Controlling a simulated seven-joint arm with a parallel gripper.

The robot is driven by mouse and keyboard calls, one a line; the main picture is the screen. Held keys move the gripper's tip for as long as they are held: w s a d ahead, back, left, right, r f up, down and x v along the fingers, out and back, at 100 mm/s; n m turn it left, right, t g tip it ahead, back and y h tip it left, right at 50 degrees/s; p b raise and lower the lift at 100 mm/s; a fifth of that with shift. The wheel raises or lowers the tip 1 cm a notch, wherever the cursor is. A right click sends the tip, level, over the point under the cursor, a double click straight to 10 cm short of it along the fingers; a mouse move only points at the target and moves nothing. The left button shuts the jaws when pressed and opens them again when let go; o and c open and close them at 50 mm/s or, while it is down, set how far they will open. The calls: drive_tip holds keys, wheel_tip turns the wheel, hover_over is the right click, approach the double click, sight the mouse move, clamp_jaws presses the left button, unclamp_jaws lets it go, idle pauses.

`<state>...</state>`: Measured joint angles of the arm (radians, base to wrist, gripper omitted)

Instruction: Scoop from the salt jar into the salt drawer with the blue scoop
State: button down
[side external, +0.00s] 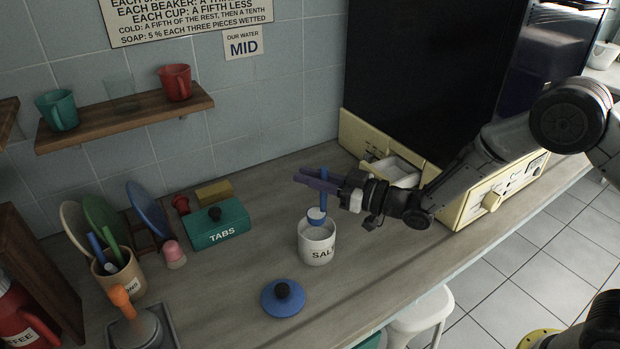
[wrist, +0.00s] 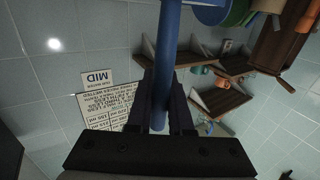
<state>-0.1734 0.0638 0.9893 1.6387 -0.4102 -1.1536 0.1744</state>
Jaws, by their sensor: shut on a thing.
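The blue scoop (side external: 323,201) hangs upright from my gripper (side external: 320,180), which is shut on its handle. White salt shows in the scoop's bowl, just above the open mouth of the white salt jar (side external: 318,252). The jar stands upright on the counter, its blue lid (side external: 283,300) lying in front of it.
A green TABS box (side external: 217,226), a pink-topped item (side external: 174,254) and a spoon pot (side external: 118,265) stand left of the jar. A wooden shelf (side external: 130,118) with cups is on the wall. The counter between jar and machine is clear.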

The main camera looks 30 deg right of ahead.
drive_tip(key=shift+r, duration=0.15)
drive_tip(key=shift+r, duration=2.35)
